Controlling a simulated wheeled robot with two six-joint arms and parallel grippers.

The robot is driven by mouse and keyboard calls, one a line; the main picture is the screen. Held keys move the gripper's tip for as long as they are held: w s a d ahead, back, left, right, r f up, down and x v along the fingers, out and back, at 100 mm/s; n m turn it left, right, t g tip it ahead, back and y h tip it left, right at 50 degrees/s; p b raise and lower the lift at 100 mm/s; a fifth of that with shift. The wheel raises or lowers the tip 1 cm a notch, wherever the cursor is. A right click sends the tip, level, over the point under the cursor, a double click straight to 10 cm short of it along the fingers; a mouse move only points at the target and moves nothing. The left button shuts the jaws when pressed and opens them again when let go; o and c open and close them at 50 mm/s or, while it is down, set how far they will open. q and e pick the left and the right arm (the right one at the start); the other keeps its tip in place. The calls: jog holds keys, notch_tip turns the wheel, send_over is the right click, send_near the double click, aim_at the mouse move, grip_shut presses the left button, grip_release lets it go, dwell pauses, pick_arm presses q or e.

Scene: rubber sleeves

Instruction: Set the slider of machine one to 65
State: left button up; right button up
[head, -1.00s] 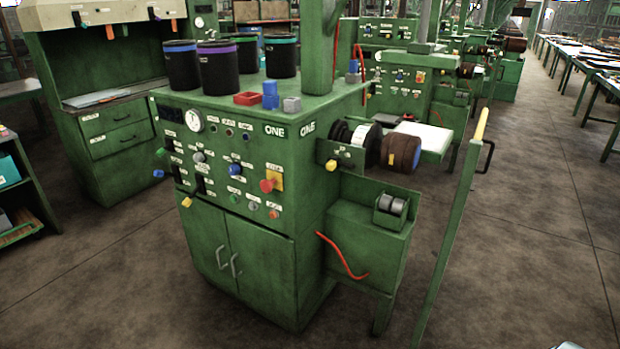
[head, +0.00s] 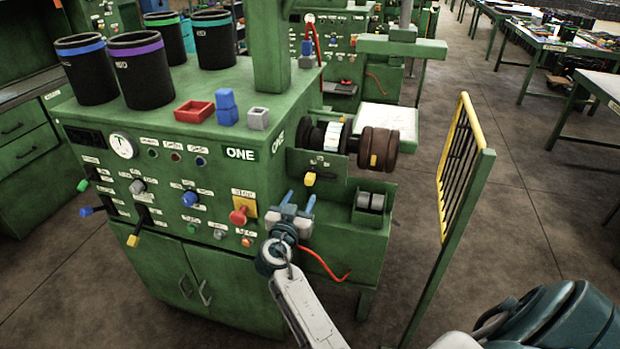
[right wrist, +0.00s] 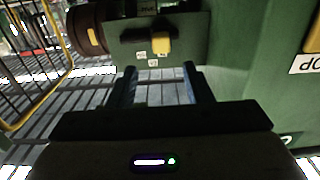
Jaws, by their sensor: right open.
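Machine one is a green cabinet (head: 240,280) marked ONE. A yellow knob (head: 310,179) sticks out of the green plate on its right side, below the roller. It looks like the slider; its scale is too small to read. In the right wrist view the yellow knob (right wrist: 160,43) sits beside small white labels, ahead of the fingers. My right gripper (head: 299,203) is open and empty, just below the knob and apart from it. Its two fingers (right wrist: 158,78) point toward the plate in the right wrist view. My left gripper is not in view.
A red emergency button (head: 239,215) and other knobs cover the front panel. A brown roller (head: 378,150) juts out above the plate. A red hose (head: 325,268) hangs below. A yellow-edged mesh guard (head: 462,165) stands to the right. Black sleeves (head: 140,72) stand on top.

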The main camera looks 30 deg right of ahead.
aim_at(308, 181)
jog(key=p+x, duration=0.3)
jog(key=x, duration=0.6)
jog(key=shift+w+a+p, duration=0.1)
jog(key=shift+w+p, duration=0.05)
jog(key=shift+p, duration=0.2)
jog(key=shift+w+d+f, duration=0.1)
jog(key=shift+w+d, duration=0.1)
jog(key=shift+d, duration=0.05)
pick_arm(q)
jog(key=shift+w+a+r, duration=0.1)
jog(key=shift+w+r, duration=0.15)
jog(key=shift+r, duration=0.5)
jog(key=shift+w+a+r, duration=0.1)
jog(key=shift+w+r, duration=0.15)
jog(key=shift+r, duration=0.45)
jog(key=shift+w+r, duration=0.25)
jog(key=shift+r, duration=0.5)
pick_arm(e)
jog(key=shift+w+d+f, duration=0.1)
jog(key=shift+w+d, duration=0.05)
jog(key=shift+d, duration=0.05)
